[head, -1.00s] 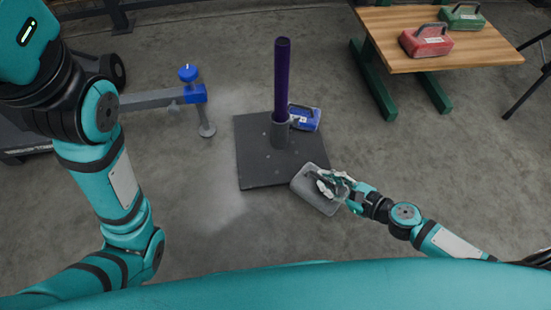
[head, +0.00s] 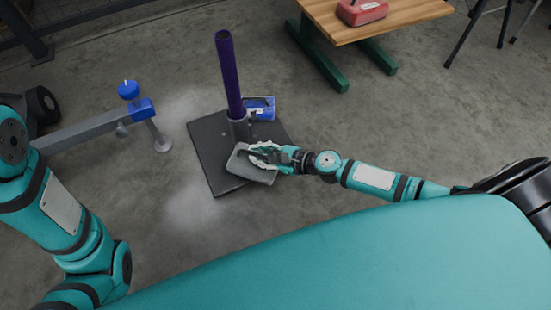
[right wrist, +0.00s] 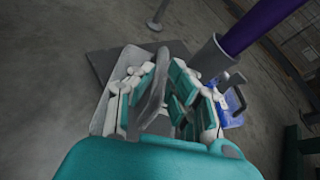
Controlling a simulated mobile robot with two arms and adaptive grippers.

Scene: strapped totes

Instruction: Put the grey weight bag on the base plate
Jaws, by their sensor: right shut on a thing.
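I cannot tell whether the bag touches the plate. In the right wrist view, the fingers (right wrist: 160,95) close around the handle of the grey weight bag (right wrist: 122,68), and a corner of the base plate (right wrist: 103,58) shows behind it. My left arm shows at the left of the head view, but its gripper is out of frame.
A purple post (head: 229,75) stands in a grey socket on the plate. A blue weight bag (head: 260,107) sits beside it at the plate's far side. A wooden table (head: 400,17) with a red bag (head: 361,11) stands at the upper right. A grey bar with a blue clamp (head: 141,108) is left.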

